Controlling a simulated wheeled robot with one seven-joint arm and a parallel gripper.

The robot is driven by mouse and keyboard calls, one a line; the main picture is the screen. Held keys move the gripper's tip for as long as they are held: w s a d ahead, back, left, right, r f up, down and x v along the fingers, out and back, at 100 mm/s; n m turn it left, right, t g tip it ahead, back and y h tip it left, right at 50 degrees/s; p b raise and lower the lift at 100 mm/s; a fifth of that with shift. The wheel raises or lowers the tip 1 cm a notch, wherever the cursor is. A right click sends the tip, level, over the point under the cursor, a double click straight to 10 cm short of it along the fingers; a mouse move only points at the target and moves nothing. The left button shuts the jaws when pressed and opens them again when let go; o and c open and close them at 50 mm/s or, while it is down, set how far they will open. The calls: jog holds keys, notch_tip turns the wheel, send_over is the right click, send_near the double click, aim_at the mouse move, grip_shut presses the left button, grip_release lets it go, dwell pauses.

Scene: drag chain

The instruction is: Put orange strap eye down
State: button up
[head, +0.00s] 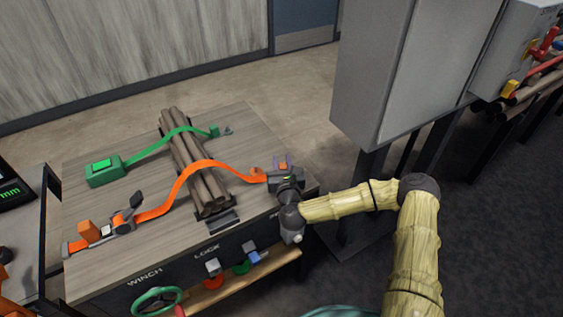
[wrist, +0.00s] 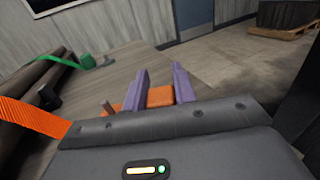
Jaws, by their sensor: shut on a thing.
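The orange strap (head: 188,173) runs from a ratchet (head: 123,220) at the table's left front, over a bundle of logs (head: 207,188), to an orange eye end at the right. My gripper (head: 285,166) is at the table's right side, beside the logs. In the wrist view its two purple fingers (wrist: 159,90) are shut on the orange strap eye (wrist: 158,103). The orange strap (wrist: 35,119) also shows at the left of the wrist view. The height of the eye above the table is hard to tell.
A green strap (head: 160,146) crosses the logs farther back, between a green box (head: 104,169) and a hook at the back. The wooden table (head: 100,140) has bare room around the straps. A grey cabinet (head: 375,70) stands close beyond the table's right side.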

jog(key=o, duration=1)
jog(key=shift+d+f, duration=0.1)
jog(key=shift+s, duration=0.1)
jog(key=s+d, duration=0.2)
jog(key=s, duration=0.9)
jog(key=shift+s, duration=0.35)
jog(key=shift+d, duration=0.1)
